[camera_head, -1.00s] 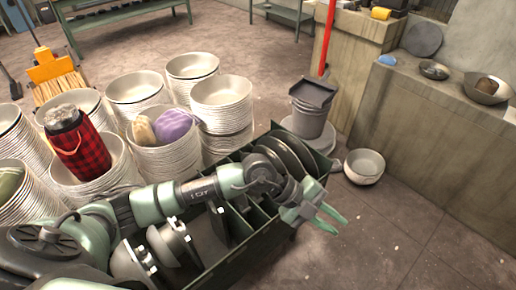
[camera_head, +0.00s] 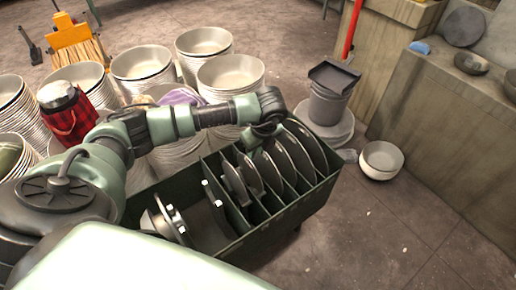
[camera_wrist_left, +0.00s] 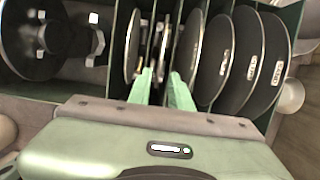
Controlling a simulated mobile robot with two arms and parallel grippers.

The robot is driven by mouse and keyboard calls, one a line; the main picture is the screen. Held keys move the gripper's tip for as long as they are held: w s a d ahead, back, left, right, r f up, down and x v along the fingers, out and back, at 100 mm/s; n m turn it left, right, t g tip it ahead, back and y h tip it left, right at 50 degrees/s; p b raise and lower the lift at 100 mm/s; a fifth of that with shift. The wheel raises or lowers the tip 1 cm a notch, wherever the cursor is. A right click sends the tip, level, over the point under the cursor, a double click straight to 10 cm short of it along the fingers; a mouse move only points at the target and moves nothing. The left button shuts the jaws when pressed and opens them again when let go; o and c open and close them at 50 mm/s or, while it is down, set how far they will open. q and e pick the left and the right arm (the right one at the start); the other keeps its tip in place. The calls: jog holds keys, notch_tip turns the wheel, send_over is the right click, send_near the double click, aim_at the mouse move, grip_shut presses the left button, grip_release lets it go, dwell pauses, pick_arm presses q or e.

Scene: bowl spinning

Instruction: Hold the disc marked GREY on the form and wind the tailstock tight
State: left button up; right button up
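A dark green divided crate (camera_head: 308,205) holds several grey metal discs (camera_head: 303,145) standing on edge in its slots. In the left wrist view, three discs on the right (camera_wrist_left: 243,62) carry small pale labels; I cannot read which is marked GREY. My left gripper (camera_wrist_left: 163,88) points into the crate, its two green fingers apart. A thin disc (camera_wrist_left: 163,45) stands edge-on beyond the gap between them; I cannot tell whether they touch it. In the head view my left gripper (camera_head: 258,135) is over the slots, its fingertips hidden. No form or tailstock is identifiable. My right gripper is not in view.

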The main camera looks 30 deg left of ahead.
aim_at(252, 164)
pick_arm(q)
jog(key=b+x, duration=0.4)
jog(key=x, duration=0.2)
jog(key=shift+w, duration=0.15)
jog(key=shift+w+a+f+b, duration=0.1)
jog(key=shift+a+f+b, duration=0.05)
jog(key=shift+f+b, duration=0.4)
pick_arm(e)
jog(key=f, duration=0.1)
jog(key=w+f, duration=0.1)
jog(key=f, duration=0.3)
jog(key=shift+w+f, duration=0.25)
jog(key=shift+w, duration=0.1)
pick_arm(q)
jog(key=shift+r, duration=0.1)
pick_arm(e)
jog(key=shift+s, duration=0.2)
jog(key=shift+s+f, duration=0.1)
pick_arm(q)
jog(key=shift+b+x, duration=1.3)
jog(key=shift+x, duration=0.05)
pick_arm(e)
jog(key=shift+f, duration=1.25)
pick_arm(q)
grip_shut()
